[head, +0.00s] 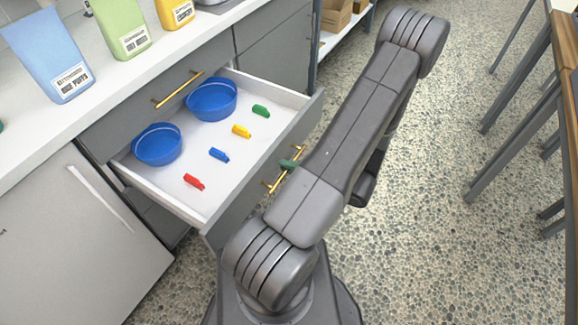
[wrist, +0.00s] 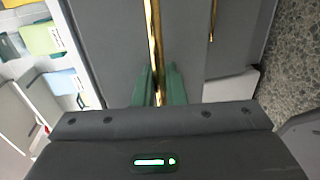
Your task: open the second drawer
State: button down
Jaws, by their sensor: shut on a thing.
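The second drawer (head: 230,205) is pulled well out from the grey cabinet in the head view, below a closed top drawer (head: 135,110). Its brass bar handle (head: 272,186) is on the front face. My gripper (head: 288,164) is at this handle, with a green finger showing and the rest hidden behind my arm. In the wrist view the green fingers of my gripper (wrist: 161,78) are on either side of the brass handle (wrist: 153,40), shut on it.
Inside the drawer are two blue bowls (head: 211,99) (head: 158,144) and several small coloured clips (head: 241,131). Bags (head: 50,55) stand on the white counter (head: 110,75). A white door (head: 70,235) is at lower left. Table legs (head: 510,125) are at right; the speckled floor between is clear.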

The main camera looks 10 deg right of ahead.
jog(key=c, duration=1.6)
grip_release()
jog(key=shift+c, duration=0.2)
jog(key=p+v, duration=0.1)
jog(key=v, duration=1.2)
jog(key=shift+s+d, duration=0.2)
jog(key=shift+d, duration=0.15)
jog(key=b+x, duration=0.1)
jog(key=x, duration=1.2)
jog(key=shift+w+a, duration=0.2)
jog(key=shift+a, duration=0.15)
